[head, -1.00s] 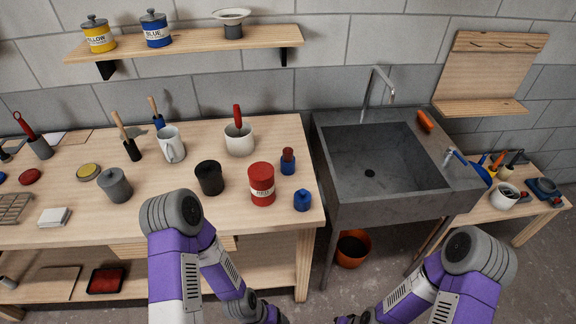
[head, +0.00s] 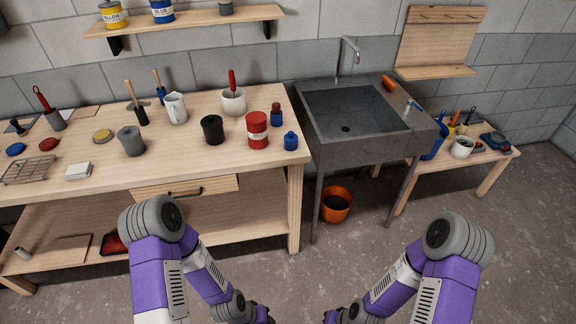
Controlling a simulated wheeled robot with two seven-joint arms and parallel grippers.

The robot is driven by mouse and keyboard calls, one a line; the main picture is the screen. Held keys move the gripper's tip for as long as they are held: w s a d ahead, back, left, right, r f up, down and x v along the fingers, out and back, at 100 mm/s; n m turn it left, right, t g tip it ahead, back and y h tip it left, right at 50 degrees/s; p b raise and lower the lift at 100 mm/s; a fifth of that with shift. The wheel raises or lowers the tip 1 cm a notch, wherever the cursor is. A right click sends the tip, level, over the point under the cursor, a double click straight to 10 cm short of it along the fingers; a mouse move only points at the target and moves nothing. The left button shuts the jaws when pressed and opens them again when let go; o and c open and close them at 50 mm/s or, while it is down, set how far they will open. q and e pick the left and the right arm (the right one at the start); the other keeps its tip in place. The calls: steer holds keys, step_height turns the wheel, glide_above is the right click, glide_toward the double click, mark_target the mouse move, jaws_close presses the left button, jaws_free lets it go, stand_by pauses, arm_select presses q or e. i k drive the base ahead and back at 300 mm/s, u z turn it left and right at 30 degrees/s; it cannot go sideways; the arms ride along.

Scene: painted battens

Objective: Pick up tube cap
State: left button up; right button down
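I cannot tell for certain which thing is the tube cap. A small blue knobbed piece (head: 291,141) stands at the right front corner of the workbench. Behind it is a small blue piece with a dark red top (head: 277,115). My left gripper (head: 264,314) is at the bottom edge, in front of and below the workbench, mostly cut off. My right gripper (head: 331,317) is also at the bottom edge, to the right of the left one. Neither touches anything on the bench in view. Their fingers are too cut off to show whether they are open.
The workbench (head: 200,160) also holds a red tin (head: 257,130), a black cup (head: 212,130), a grey canister (head: 132,141) and a white pot (head: 233,101). A stone sink (head: 355,115) stands to its right, with an orange bucket (head: 336,204) below. The floor in front is clear.

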mark_target(290, 139)
steer(key=u, duration=0.9)
steer(key=i, duration=0.9)
steer(key=z, duration=0.4)
